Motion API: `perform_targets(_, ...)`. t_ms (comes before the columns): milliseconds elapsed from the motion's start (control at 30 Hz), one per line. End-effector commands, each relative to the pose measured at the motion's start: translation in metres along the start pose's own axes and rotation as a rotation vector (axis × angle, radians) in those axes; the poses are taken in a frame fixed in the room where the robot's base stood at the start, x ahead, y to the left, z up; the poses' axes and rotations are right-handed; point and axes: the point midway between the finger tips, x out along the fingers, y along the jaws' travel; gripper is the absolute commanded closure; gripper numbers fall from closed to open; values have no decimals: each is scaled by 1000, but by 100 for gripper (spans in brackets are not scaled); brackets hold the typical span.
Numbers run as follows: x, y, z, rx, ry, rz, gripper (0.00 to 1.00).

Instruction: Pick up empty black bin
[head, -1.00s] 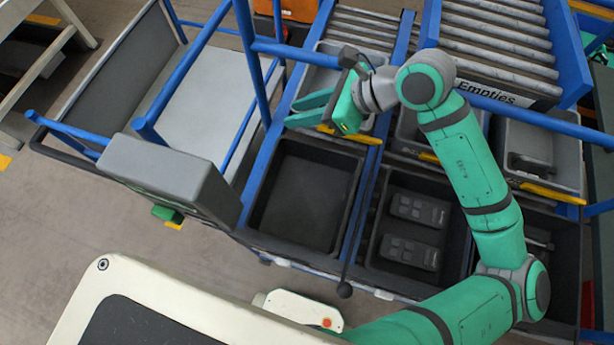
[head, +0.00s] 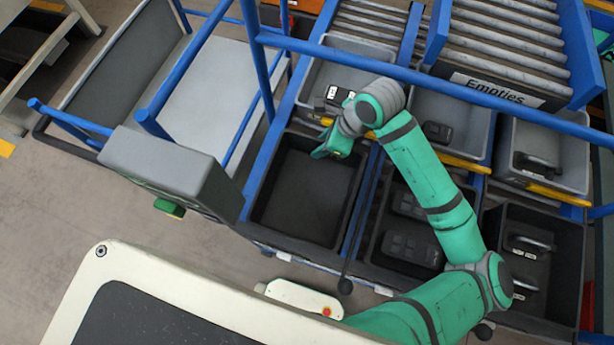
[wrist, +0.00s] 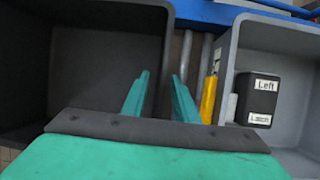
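The empty black bin (head: 304,198) sits on the lower front rack, left of the other black bins. Its inside is bare in the head view. In the wrist view the black bin (wrist: 107,62) fills the upper left, with its right wall near my fingers. My gripper (head: 325,152) is over the bin's far right part in the head view. In the wrist view my gripper (wrist: 157,90) has its two green fingers apart with nothing held between them. I cannot tell whether a finger touches the bin wall.
A grey bin (wrist: 285,70) holds a labelled black part (wrist: 258,98). Black bins with parts (head: 408,245) stand to the right. A grey cart (head: 210,110) stands at left.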

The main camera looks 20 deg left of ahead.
Motion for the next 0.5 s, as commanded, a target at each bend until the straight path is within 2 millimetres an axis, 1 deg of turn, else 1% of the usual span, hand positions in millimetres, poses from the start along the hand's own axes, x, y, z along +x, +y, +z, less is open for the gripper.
perform_targets(33, 8, 1, 2, 0, -3, 3, 73)
perform_targets(100, 15, 0, 3, -3, -1, 3, 73)
perform_targets(200, 21, 1, 5, -7, -1, 5, 73)
perform_targets(433, 22, 1, 6, -10, 0, 5, 73)
perform_targets(467, 22, 1, 6, -10, 0, 5, 80)
perform_targets(500, 22, 1, 6, -10, 0, 5, 90)
